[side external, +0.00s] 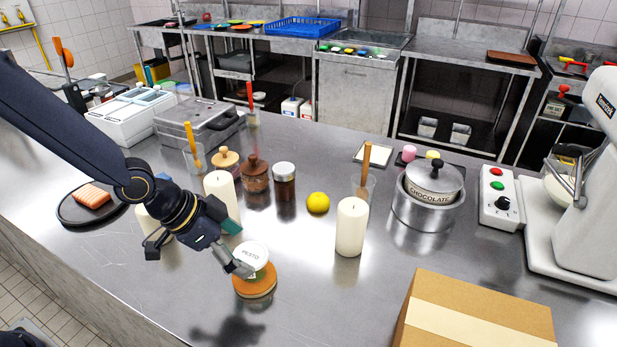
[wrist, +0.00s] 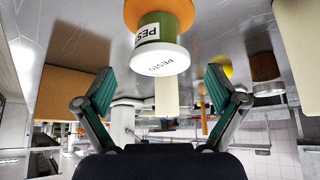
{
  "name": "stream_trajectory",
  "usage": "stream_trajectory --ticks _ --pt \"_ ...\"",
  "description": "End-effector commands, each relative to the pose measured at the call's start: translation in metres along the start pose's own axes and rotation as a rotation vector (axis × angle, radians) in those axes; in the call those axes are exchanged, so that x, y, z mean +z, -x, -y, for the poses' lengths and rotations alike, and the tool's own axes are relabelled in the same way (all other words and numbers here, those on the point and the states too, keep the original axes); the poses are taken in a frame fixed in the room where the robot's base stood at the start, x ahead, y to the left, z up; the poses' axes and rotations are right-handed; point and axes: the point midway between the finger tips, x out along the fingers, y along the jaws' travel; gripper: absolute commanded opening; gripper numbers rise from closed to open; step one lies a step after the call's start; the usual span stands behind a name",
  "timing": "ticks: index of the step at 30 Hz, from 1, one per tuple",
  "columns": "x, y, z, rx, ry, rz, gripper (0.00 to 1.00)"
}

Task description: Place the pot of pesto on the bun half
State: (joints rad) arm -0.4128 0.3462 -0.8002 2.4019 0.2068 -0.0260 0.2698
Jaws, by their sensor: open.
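In the wrist view the pot (wrist: 163,52) sits on the bun half (wrist: 148,8), with the lid facing my camera. My gripper (side external: 238,248) is open beside the pot in the side view. In the wrist view my gripper (wrist: 162,92) has its two green-padded fingers wide apart, with a gap between each finger and the pot.
White candles stand near my gripper (side external: 222,196) and to the right (side external: 350,228). A yellow lemon (side external: 318,203), a dark jar (side external: 284,182) and a brown lidded pot (side external: 255,174) stand behind. A cardboard box (side external: 475,315) is at front right.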

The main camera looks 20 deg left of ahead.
Motion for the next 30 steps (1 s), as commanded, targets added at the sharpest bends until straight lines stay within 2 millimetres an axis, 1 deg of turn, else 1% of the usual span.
stream_trajectory --ticks 4,11,14,16,17,19,20,21,22,23,24,27,30 --pt "0.000 0.012 0.001 0.000 0.005 -0.002 0.94" --pt "0.001 0.021 0.001 -0.004 0.002 0.005 0.94" --pt "0.011 0.029 0.009 -0.051 0.005 0.054 0.94" --pt "0.024 0.043 0.022 -0.125 0.027 0.120 0.94" --pt "0.029 0.053 0.029 -0.166 0.042 0.150 0.94" --pt "0.042 0.085 0.045 -0.274 0.103 0.209 0.94" --pt "0.046 0.101 0.050 -0.319 0.139 0.225 0.94" --pt "0.051 0.124 0.055 -0.372 0.194 0.235 0.94" --pt "0.055 0.141 0.056 -0.404 0.237 0.235 0.94" --pt "0.058 0.157 0.056 -0.431 0.283 0.228 0.94" --pt "0.062 0.177 0.053 -0.455 0.344 0.213 0.94" --pt "0.074 0.217 0.042 -0.464 0.486 0.160 0.94" --pt "0.083 0.241 0.029 -0.433 0.588 0.110 0.94"
